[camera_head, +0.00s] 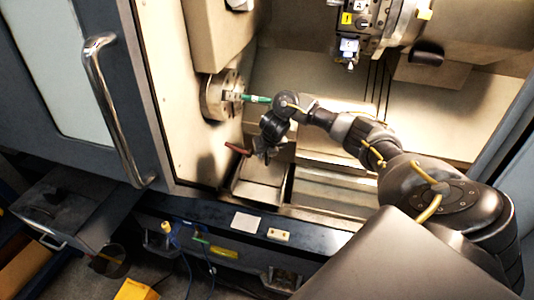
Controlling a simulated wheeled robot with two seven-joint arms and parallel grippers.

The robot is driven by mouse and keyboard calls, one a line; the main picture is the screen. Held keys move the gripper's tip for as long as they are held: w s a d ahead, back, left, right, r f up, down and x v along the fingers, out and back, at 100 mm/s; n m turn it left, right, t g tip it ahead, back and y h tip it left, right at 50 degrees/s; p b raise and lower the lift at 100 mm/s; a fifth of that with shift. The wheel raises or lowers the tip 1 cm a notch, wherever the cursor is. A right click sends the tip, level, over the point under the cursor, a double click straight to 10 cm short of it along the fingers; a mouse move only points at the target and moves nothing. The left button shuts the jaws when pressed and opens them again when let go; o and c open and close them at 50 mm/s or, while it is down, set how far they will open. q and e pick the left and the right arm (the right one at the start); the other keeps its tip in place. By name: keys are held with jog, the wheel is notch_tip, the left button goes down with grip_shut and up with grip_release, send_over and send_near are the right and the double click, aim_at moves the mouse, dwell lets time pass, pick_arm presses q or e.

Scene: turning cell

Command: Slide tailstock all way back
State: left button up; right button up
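I cannot make out the tailstock for certain; my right arm covers part of the machine's inside. My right gripper (262,152) points down inside the open lathe, in front of the chuck (219,95) and to its right. It is small and dark, and I cannot tell whether its fingers are open or shut. A reddish-brown bar (238,149) shows just left of the gripper; I cannot tell if they touch. A green rod (257,99) sticks out of the chuck to the right, its end close to my wrist. My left gripper is not in view.
The tool turret (362,25) hangs at the top right, above my arm. The door with its long metal handle (112,110) stands at the left. The machine's front sill (185,208) runs below my gripper. A metal trough (262,183) lies under the gripper.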

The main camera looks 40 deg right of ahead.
grip_shut()
jog(key=shift+d, duration=0.15)
